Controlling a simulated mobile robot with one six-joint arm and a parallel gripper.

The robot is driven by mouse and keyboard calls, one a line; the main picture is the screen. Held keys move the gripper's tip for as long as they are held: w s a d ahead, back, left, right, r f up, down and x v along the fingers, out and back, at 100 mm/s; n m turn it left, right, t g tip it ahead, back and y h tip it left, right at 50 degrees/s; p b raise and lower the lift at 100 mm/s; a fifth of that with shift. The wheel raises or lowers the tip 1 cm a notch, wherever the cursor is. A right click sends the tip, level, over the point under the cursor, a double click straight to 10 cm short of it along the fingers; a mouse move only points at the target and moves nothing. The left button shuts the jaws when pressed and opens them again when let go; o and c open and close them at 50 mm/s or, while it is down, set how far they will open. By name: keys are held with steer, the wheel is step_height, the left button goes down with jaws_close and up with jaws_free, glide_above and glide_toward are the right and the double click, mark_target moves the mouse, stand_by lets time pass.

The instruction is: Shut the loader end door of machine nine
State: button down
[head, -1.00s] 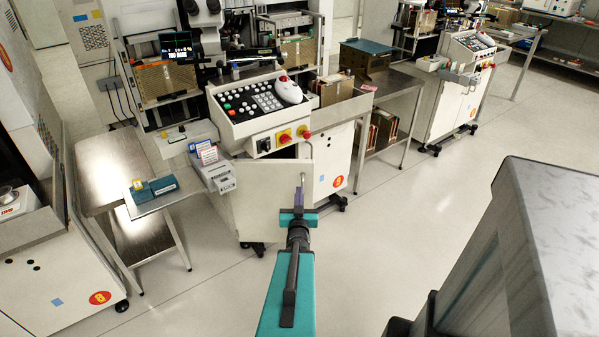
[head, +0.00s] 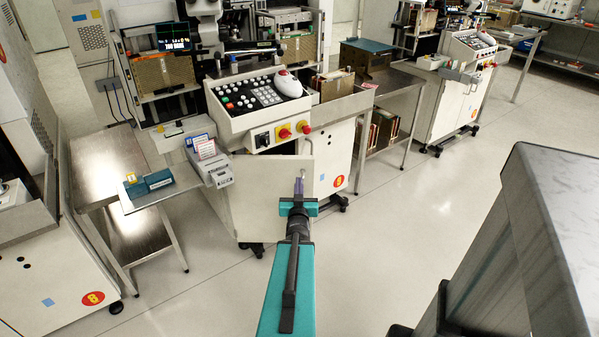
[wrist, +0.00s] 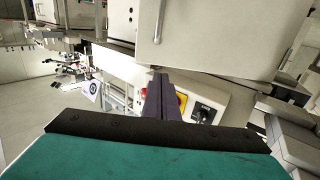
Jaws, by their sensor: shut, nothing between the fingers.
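The machine in the middle, which I take for machine nine, has a white cabinet (head: 334,160) with a round orange tag (head: 339,181); its number is hard to read. A white door (head: 262,195) stands ajar below its control panel, its free edge at the right. A slim handle (head: 303,173) is near that edge. My gripper (head: 299,186) is shut and empty, in front of the door near the handle. In the wrist view the door (wrist: 225,35) fills the upper part, with its handle (wrist: 159,20) just beyond my fingers (wrist: 160,97). Contact with the door cannot be told.
The control panel (head: 258,104) with red and yellow knobs juts out above the door. A small side table (head: 162,192) stands left, beside another tagged machine (head: 60,265). A metal table (head: 400,92) stands right. A grey block (head: 500,250) fills the lower right. Floor between is clear.

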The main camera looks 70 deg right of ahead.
mark_target(300, 161)
steer(key=b+x, duration=0.2)
steer(key=b, duration=0.1)
steer(key=shift+w+d+f, duration=0.1)
steer(key=shift+f, duration=0.05)
steer(key=b+x, duration=0.2)
steer(key=b, duration=0.7)
steer(key=shift+b, duration=0.4)
steer(key=shift+b+x, duration=0.7)
steer(key=shift+x, duration=2.65)
steer(key=shift+d, duration=0.1)
